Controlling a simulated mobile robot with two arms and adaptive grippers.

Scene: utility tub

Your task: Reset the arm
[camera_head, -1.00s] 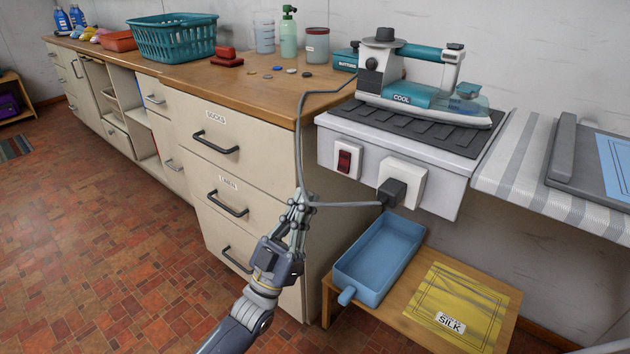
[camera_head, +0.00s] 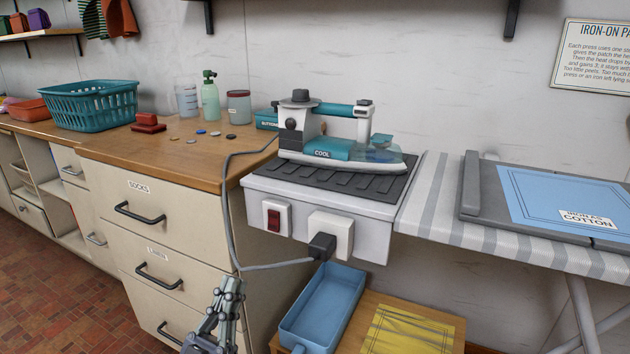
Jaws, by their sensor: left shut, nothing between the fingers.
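My left gripper (camera_head: 230,295) shows at the bottom of the head view, fingers pointing up. It is shut and empty, in front of the drawer cabinet and left of the blue tray. The grey cord (camera_head: 226,200) hangs down above it and runs to a black plug in the white socket (camera_head: 330,235). The fingertips are a little below the cord, apart from it as far as I can see. My right gripper is out of view.
A teal iron (camera_head: 345,150) marked COOL rests on its stand. The blue tray (camera_head: 325,300) and yellow cloth (camera_head: 410,332) lie on a low bench. The striped board (camera_head: 440,205) is on the right. A teal basket (camera_head: 92,108) stands on the wooden counter.

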